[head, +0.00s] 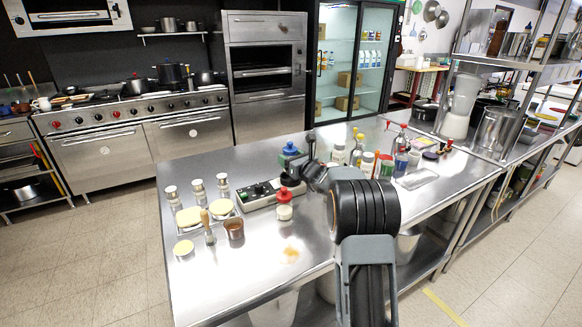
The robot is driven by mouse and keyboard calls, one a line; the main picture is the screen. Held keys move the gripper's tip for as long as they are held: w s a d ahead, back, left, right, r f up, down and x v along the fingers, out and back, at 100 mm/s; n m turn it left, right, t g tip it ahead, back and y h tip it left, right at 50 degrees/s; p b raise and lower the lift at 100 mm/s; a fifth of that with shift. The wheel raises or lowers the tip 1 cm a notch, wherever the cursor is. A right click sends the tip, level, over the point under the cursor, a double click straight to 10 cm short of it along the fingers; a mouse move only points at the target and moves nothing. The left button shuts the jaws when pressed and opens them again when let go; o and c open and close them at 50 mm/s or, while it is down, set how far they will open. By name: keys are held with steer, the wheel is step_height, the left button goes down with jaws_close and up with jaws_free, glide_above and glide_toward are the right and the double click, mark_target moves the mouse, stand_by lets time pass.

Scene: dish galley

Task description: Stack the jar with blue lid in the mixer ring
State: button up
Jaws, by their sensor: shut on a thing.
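The blue lid (290,146) of a jar shows at the top of my gripper (291,160). The jaws are shut on this jar and hide most of its body. The gripper is above the right end of a low mixer (258,193), which has a pale body and a dark panel. A white jar with a red lid (284,207) stands in front of the mixer's right end. The gap between the held jar and the mixer is unclear.
Several bottles and jars (358,155) crowd the counter to the right of my gripper. Metal shakers (197,188), pale round items (188,217) and a brown cup (234,229) stand to the left. The counter's front (255,268) is mostly clear.

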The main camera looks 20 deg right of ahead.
steer(key=shift+w+d+f, duration=0.1)
steer(key=shift+w+f, duration=0.05)
steer(key=shift+f, duration=0.75)
steer(key=shift+w+f, duration=0.1)
steer(key=shift+f, duration=0.75)
steer(key=shift+f+b, duration=0.4)
steer(key=shift+b, duration=0.2)
steer(key=o, duration=0.8)
steer(key=shift+r, duration=0.1)
steer(key=shift+r+p, duration=0.25)
steer(key=shift+p, duration=0.15)
steer(key=shift+s+d+r, duration=0.1)
steer(key=shift+s, duration=0.15)
steer(key=b+v, duration=0.1)
steer(key=v, duration=1)
steer(key=shift+s, duration=0.3)
